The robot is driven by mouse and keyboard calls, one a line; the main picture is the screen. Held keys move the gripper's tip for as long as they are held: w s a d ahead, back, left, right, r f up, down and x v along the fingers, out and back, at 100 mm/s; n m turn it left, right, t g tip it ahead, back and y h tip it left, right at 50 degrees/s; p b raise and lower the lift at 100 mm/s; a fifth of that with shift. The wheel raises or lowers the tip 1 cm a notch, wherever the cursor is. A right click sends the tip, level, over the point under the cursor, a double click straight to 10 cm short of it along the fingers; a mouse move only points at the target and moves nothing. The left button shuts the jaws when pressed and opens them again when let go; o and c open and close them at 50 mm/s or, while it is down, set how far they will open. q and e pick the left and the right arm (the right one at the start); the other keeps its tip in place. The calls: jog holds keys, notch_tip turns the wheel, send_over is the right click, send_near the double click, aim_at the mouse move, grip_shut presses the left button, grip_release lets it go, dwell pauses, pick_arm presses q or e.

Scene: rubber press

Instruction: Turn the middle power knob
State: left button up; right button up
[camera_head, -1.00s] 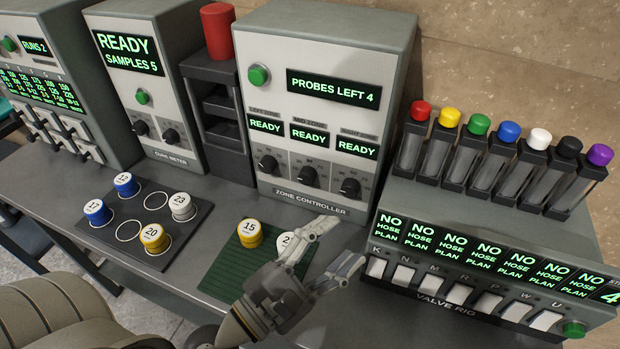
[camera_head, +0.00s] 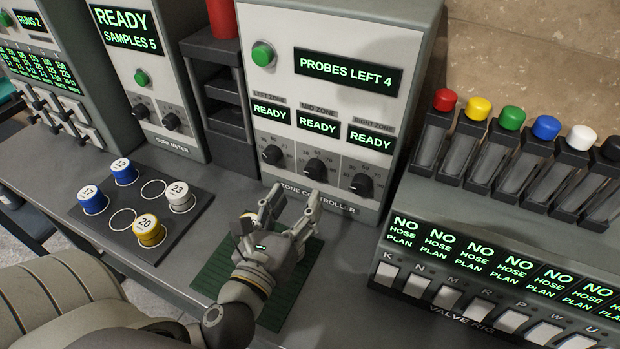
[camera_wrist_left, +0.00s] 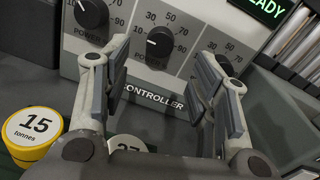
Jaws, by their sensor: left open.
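The zone controller (camera_head: 382,26) stands at the back with three black power knobs in a row under three READY displays. The middle power knob (camera_head: 316,168) sits under the MID ZONE display. In the left wrist view the middle knob (camera_wrist_left: 160,42) lies straight ahead between my open fingers, still apart from them. My left gripper (camera_head: 290,200) is open and empty, in front of and below the knobs. The left knob (camera_head: 272,154) and right knob (camera_head: 361,184) flank the middle one. The right gripper is not in view.
A yellow weight marked 15 (camera_wrist_left: 32,135) and another weight (camera_wrist_left: 128,145) stand below the gripper on the green mat (camera_head: 212,268). The valve rig (camera_head: 420,296) is close on the right. The cure meter (camera_head: 168,104) stands left.

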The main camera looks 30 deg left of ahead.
aim_at(312, 174)
pick_arm(q)
jog(key=w, duration=0.2)
jog(key=w+p, duration=0.1)
jog(key=w, duration=0.3)
jog(key=shift+a+r, duration=0.1)
jog(key=shift+a, duration=0.2)
jog(key=shift+w, duration=0.55)
jog(key=shift+c, duration=0.3)
jog(key=shift+p, duration=0.3)
jog(key=c, duration=1)
